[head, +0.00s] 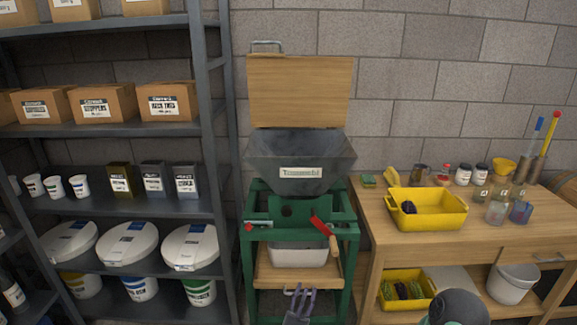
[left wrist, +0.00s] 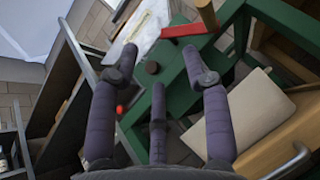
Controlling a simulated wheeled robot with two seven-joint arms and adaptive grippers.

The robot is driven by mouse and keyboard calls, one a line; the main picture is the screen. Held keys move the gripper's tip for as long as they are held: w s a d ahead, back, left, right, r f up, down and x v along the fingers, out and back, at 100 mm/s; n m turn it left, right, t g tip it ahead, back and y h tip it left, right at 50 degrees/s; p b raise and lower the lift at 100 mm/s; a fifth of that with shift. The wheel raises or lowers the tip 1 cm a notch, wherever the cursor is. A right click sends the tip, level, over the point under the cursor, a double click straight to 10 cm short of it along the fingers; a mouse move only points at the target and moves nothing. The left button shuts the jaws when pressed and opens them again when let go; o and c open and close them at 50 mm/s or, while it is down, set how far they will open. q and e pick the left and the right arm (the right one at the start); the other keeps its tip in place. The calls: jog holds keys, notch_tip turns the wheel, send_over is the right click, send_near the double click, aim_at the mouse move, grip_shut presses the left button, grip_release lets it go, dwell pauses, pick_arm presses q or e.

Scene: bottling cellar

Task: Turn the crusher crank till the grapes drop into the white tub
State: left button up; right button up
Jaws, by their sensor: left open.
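The crusher has a dark grey hopper (head: 301,160) on a green frame (head: 256,270), with a wooden lid (head: 300,90) raised behind it. The hopper's inside is hidden. The crank (head: 324,229) is red with a wooden handle, hanging down to the right on the crusher's front. The white tub (head: 297,255) stands under the crusher on a wooden shelf, its inside hidden. My left gripper (head: 299,292) is open and empty, low in front of the crusher, below and apart from the crank. In the left wrist view its fingers (left wrist: 163,75) are spread, with the red crank arm (left wrist: 187,30) beyond them.
A metal shelf (head: 110,210) with boxes and lidded buckets stands at the left. A wooden workbench (head: 378,228) at the right bears a yellow crate (head: 430,222) and several jars. Another yellow crate (head: 407,303) with dark bunches sits below, near a grey bucket (head: 512,285).

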pick_arm(q)
jog(key=w+a+f+m+g+y+p, duration=0.25)
jog(key=a+f+m+g+y, duration=0.45)
jog(key=f, duration=0.4)
jog(key=s+a+f+m+g+y+p, duration=0.1)
jog(key=s+a+f+m+g, duration=0.2)
jog(key=s, duration=0.4)
jog(key=s+a+f+m+g+y+p, duration=0.1)
jog(key=s+a+f+m+g+y, duration=0.1)
jog(key=s+g, duration=0.4)
jog(key=s+a+r+m+g, duration=0.1)
jog(key=s+m+g, duration=0.1)
jog(key=s, duration=0.7)
jog(key=s+a+r+m+g+p, duration=0.1)
jog(key=s+m+g, duration=0.1)
jog(key=s, duration=0.8)
jog(key=s+a+r+m+g+p, duration=0.1)
jog(key=s+m+g, duration=0.2)
jog(key=s, duration=0.7)
jog(key=shift+s+a+r+g, duration=0.25)
jog(key=shift+r+g, duration=0.15)
jog(key=shift+g, duration=0.2)
jog(key=shift+w, duration=0.1)
